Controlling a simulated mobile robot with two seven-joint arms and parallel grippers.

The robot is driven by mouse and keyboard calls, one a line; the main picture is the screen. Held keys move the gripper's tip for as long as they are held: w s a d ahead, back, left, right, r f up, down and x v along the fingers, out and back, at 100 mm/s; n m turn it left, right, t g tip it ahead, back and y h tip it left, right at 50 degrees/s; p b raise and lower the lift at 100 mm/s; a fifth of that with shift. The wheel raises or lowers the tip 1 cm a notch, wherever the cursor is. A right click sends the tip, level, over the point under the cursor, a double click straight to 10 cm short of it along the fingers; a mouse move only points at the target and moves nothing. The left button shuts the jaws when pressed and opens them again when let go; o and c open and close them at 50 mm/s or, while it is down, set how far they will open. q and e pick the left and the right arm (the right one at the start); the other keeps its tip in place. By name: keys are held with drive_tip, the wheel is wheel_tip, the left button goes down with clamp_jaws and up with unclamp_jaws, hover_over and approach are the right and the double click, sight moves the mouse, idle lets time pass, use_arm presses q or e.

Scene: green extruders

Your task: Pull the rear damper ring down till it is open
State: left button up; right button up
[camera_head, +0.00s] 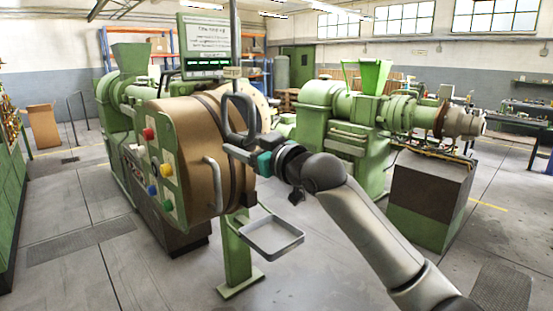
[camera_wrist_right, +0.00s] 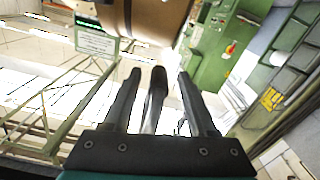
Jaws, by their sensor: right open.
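A dark rounded ring (camera_head: 238,115), apparently the damper ring, hangs at the lower end of a vertical rod (camera_head: 233,40), in front of the big brown drum. My right gripper (camera_head: 236,147) is at the ring's lower end, coming from the right. In the right wrist view the gripper (camera_wrist_right: 158,74) is open, with one finger on each side of a dark bar (camera_wrist_right: 155,98), which looks like part of the ring. Gaps show beside the bar; whether a finger touches it cannot be told. My left gripper is out of view.
The drum (camera_head: 195,130) with a grey handle (camera_head: 214,185) and coloured buttons stands close on the left. Below the gripper is a grey tray-like frame (camera_head: 270,237) by a green post (camera_head: 236,255). A green extruder (camera_head: 345,110) stands behind. Floor at front right is partly clear.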

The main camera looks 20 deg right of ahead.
drive_tip(key=b+v, duration=0.1)
drive_tip(key=v, duration=1.1)
drive_tip(key=shift+s, duration=0.35)
drive_tip(key=shift+d+f, duration=0.15)
